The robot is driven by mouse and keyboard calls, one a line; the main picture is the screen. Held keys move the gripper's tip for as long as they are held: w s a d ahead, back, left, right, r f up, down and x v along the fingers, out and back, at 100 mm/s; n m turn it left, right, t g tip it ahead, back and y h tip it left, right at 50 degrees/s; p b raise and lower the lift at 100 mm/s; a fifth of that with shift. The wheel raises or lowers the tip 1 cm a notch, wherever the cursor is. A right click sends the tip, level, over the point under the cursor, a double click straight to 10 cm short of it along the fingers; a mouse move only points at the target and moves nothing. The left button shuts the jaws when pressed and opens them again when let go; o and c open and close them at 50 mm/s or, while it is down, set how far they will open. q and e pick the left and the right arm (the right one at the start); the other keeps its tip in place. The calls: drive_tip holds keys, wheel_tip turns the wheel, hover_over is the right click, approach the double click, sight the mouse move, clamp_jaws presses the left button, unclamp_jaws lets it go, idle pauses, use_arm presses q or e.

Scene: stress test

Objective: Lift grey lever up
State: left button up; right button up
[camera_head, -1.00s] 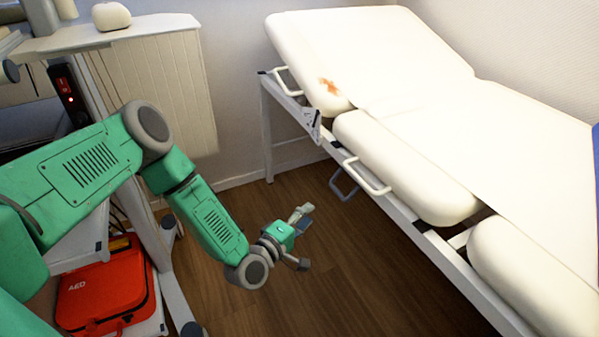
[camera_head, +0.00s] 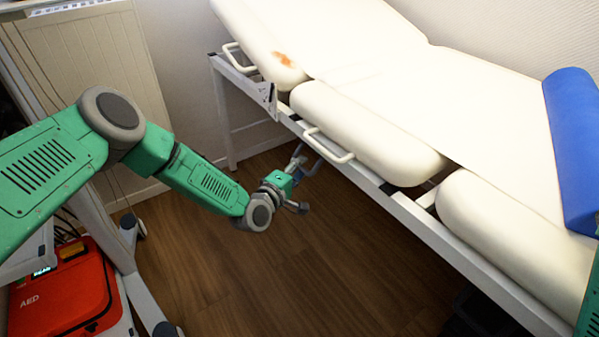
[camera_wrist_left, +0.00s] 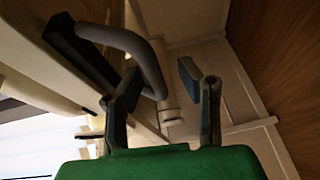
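The grey lever (camera_wrist_left: 148,62) is a bent grey bar below the side of the treatment bed (camera_head: 440,225). In the left wrist view it curves down from the upper left, its lower end close to the left-hand finger. In the head view the lever (camera_head: 315,168) is small and partly hidden by my gripper. My left gripper (camera_head: 300,182) is beside it under the bed edge. In the left wrist view this gripper (camera_wrist_left: 160,88) has its fingers apart, with no clear grip on the lever. I cannot tell whether a finger touches it. My right gripper is not in view.
White side handles (camera_head: 330,147) stick out above the lever. A blue bolster (camera_head: 575,150) lies on the bed. A red AED case (camera_head: 62,290) sits on a trolley at the lower left. The wooden floor (camera_head: 270,270) between is clear.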

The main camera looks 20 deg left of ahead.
use_arm(q)
drive_tip(key=shift+w+d+r, duration=0.1)
drive_tip(key=shift+w+d, duration=0.1)
drive_tip(key=shift+d, duration=0.35)
drive_tip(key=shift+a, duration=0.45)
clamp_jaws()
drive_tip(key=shift+a, duration=0.2)
drive_tip(key=shift+s+d, duration=0.1)
drive_tip(key=shift+d, duration=0.1)
drive_tip(key=shift+s+d+r+g+p, duration=0.15)
drive_tip(key=shift+g+p, duration=0.15)
drive_tip(key=shift+p, duration=0.5)
drive_tip(key=g+y+p, duration=0.1)
drive_tip(key=g+p, duration=0.1)
drive_tip(key=p, duration=0.1)
drive_tip(key=s+a+r+m+g+p, duration=0.1)
drive_tip(key=p, duration=0.3)
drive_tip(key=r+m+g+y+p, duration=0.1)
drive_tip(key=g+p, duration=0.1)
drive_tip(key=p, duration=0.1)
drive_tip(key=shift+s+a+r+g+y, duration=0.1)
drive_tip(key=shift+s+a+g+y, duration=0.1)
drive_tip(key=shift+s+g+y, duration=0.15)
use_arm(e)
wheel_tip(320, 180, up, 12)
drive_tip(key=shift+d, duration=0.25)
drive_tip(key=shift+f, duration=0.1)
